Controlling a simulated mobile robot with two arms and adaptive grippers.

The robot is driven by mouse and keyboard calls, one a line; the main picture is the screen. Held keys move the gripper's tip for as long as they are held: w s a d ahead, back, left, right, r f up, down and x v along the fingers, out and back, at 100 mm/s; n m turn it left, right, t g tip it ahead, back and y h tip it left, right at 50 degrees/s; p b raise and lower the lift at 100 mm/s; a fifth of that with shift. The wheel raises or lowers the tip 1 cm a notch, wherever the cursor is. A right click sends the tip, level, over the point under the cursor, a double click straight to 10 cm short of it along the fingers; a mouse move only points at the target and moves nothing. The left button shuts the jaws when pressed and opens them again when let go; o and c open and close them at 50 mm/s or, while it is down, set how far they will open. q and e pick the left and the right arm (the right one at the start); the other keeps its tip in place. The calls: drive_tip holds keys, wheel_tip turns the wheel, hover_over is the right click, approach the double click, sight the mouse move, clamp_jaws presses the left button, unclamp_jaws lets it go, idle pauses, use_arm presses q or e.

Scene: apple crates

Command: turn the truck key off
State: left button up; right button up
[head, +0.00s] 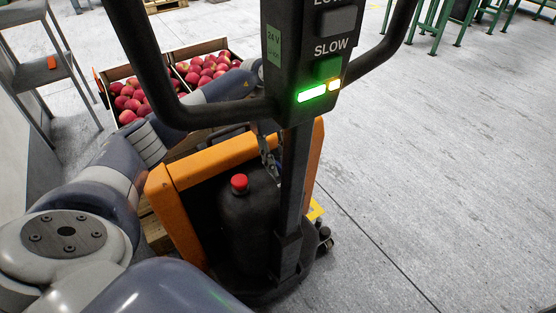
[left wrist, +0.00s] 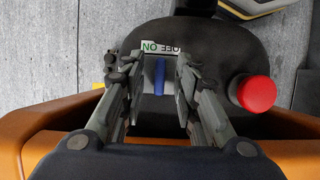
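The truck is orange and black, and its orange frame (head: 210,160) stands in the middle of the head view. In the left wrist view a blue key (left wrist: 159,77) stands on the black housing, below a label (left wrist: 160,47) reading ON and OFF upside down. The key lies up-down in the picture; I cannot tell which word it points to. My left gripper (left wrist: 160,72) is open, one finger on each side of the key, with gaps between. In the head view my left gripper (head: 268,155) is partly hidden behind the truck's mast. My right gripper is not in view.
A red button (head: 239,183) tops the black housing, close right of my fingers in the wrist view (left wrist: 257,94). The black handle (head: 183,112) and mast (head: 292,190) stand in front. A green light (head: 312,93) glows.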

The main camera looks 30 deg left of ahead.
use_arm(q)
clamp_jaws()
